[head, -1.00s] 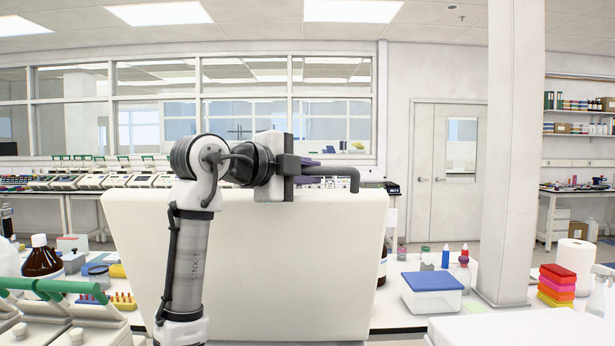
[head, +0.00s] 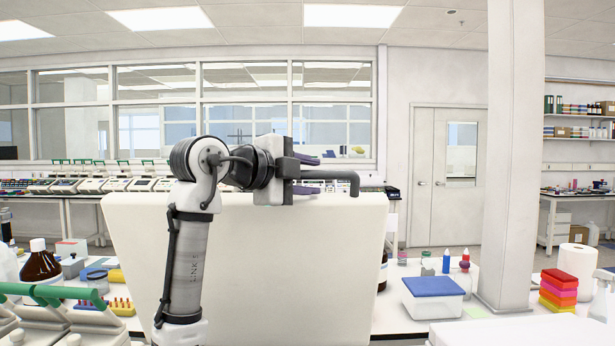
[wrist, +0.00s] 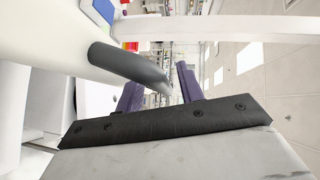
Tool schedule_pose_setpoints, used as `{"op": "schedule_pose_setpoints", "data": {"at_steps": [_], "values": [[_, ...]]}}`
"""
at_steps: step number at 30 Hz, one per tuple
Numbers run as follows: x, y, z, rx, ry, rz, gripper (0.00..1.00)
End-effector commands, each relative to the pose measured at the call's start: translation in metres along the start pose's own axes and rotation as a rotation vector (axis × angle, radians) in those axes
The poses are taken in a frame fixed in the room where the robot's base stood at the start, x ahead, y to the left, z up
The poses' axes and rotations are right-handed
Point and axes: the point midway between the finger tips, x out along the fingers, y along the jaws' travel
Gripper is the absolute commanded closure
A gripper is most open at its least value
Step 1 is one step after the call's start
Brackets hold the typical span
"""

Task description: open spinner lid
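A large pale panel (head: 280,265), which appears to be the spinner lid, stands raised and slightly tilted in the middle of the head view. A dark grey bent handle (head: 335,176) shows at its top edge; it also shows in the wrist view (wrist: 122,62). My gripper (head: 306,174) is at the handle, with one purple finger above it and one below it. In the wrist view my gripper (wrist: 160,88) has its fingers apart, with the handle's end between them. Contact between fingers and handle cannot be made out. The spinner's inside is hidden.
A blue-lidded box (head: 432,296) and small bottles stand on the bench at right, with a stack of coloured boxes (head: 558,288) farther right. A brown bottle (head: 41,265) and green-handled devices (head: 55,292) are at left. A white pillar (head: 508,150) rises at right.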

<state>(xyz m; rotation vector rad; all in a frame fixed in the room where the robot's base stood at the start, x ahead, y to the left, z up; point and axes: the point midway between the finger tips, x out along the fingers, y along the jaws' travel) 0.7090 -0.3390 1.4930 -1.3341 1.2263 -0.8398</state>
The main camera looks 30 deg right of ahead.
Motion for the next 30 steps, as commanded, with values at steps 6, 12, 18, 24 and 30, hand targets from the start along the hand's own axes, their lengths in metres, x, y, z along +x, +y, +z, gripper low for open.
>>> {"op": "schedule_pose_setpoints", "data": {"at_steps": [6, 12, 18, 24, 30], "values": [[-0.031, 0.003, 0.001, 0.002, -0.004, -0.004, 0.62], [-0.078, 0.003, 0.001, 0.002, -0.004, -0.004, 0.62], [-0.116, 0.002, 0.000, 0.001, -0.002, -0.003, 0.62], [-0.134, 0.001, 0.000, 0.000, -0.002, -0.001, 0.62], [-0.137, 0.000, 0.000, 0.000, -0.001, -0.001, 0.62]]}}
